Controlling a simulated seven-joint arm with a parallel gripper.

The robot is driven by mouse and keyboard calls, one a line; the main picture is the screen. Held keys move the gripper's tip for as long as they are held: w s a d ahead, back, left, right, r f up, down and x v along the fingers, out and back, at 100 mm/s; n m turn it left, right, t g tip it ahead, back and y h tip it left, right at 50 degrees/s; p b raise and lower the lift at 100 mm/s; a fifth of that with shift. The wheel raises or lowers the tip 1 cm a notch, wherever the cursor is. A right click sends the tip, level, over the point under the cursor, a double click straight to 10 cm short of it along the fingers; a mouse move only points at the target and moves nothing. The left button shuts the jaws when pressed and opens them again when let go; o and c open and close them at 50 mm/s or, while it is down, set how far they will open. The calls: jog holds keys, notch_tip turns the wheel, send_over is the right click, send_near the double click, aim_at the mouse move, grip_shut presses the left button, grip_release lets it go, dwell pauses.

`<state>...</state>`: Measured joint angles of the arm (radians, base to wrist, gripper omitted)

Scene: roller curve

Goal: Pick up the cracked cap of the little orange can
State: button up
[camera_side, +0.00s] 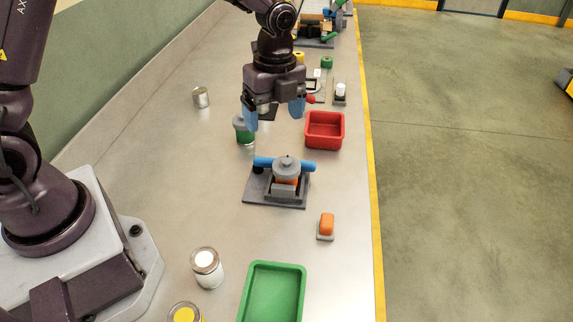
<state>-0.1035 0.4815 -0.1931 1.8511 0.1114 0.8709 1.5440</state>
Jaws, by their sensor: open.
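A small orange body (287,181), which looks like the little can, sits in a dark grey fixture (259,195) at the middle of the table. A round grey cap (287,164) with a small knob covers its top. I cannot make out a crack in it at this size. A blue bar lies across the fixture behind the cap. My gripper (273,117) is open, its two blue fingers pointing down. It is above and behind the fixture in the picture, apart from the cap, with nothing visible between the fingers.
A green can (244,134) stands close by my left finger. A red tray (325,144) lies to the right. An orange block (327,222) and a green tray (272,298) lie nearer. Metal cans (207,267) stand at the front left. More equipment fills the far end.

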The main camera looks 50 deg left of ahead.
jog(key=w+m, duration=0.2)
jog(key=m, duration=0.5)
send_over(287, 161)
jog(key=shift+t, duration=0.3)
jog(key=f, duration=0.7)
jog(key=shift+a+f, duration=0.1)
jog(key=shift+a, duration=0.2)
jog(key=shift+d+f, duration=0.15)
jog(key=shift+f, duration=1.15)
jog(key=shift+d+f, duration=0.1)
jog(key=shift+f, duration=1.2)
jog(key=c, duration=0.9)
